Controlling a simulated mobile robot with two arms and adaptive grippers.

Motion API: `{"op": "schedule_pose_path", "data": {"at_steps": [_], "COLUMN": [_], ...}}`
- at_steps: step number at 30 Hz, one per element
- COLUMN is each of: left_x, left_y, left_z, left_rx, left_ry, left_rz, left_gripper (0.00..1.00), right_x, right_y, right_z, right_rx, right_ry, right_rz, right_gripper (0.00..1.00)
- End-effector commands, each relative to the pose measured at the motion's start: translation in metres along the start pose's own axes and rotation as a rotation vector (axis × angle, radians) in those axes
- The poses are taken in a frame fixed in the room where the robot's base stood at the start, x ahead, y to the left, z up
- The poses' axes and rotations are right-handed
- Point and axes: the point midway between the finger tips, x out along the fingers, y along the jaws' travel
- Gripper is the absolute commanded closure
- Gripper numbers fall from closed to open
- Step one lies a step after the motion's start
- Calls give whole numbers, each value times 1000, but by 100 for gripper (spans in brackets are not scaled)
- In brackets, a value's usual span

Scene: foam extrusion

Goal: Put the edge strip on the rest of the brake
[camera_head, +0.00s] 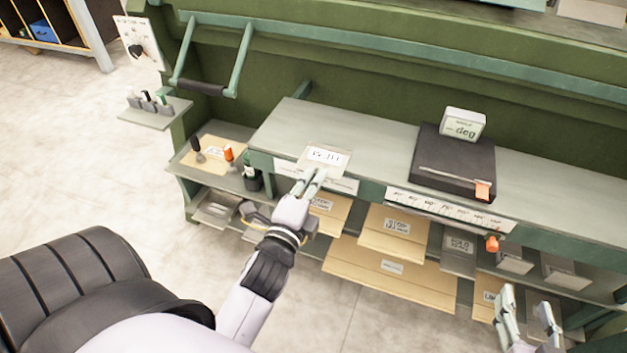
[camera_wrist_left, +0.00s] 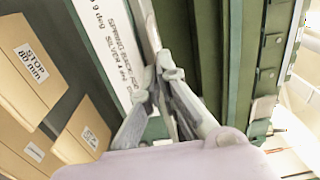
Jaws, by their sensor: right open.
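My left gripper (camera_head: 316,174) is at the front edge of the brake's grey bed (camera_head: 290,125), with its fingertips close together. They are closed on a thin grey piece (camera_head: 308,164), apparently the edge strip, which overlaps the front edge. In the left wrist view the strip (camera_wrist_left: 149,35) shows nearly edge-on beyond the fingertips (camera_wrist_left: 163,75). A white label (camera_head: 327,157) lies at the strip's far end; its text is too blurred to read, and I cannot tell whether it marks the rest. My right gripper (camera_head: 528,312) is open and empty at the lower right.
A black angle gauge (camera_head: 447,160) with a "deg" display (camera_head: 464,124) stands on the bed to the right. Labelled cardboard pieces (camera_head: 392,232) lie on the shelf below. A side tray (camera_head: 215,150) holds tools at left. The bed between label and gauge is clear.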

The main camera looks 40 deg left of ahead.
Motion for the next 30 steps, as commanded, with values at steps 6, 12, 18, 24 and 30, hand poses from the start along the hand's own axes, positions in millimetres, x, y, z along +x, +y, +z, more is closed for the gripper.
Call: {"op": "schedule_pose_path", "data": {"at_steps": [6,12,18,24,30], "left_x": [0,0,0,0,0], "left_y": [0,3,2,2,2], "left_z": [0,0,0,0,0], "left_rx": [0,1,0,0,0], "left_ry": [0,0,0,0,0], "left_rz": [0,0,0,0,0], "left_gripper": [100,97,84,75,75], "right_x": [0,1,1,1,1], "right_y": [0,-1,0,0,-1], "right_z": [0,-5,-5,-5,-5], "right_rx": [0,0,0,0,0], "right_ry": [1,27,24,24,23], "right_rz": [0,-1,-1,-1,-1], "right_gripper": [54,54,54,54,54]}}
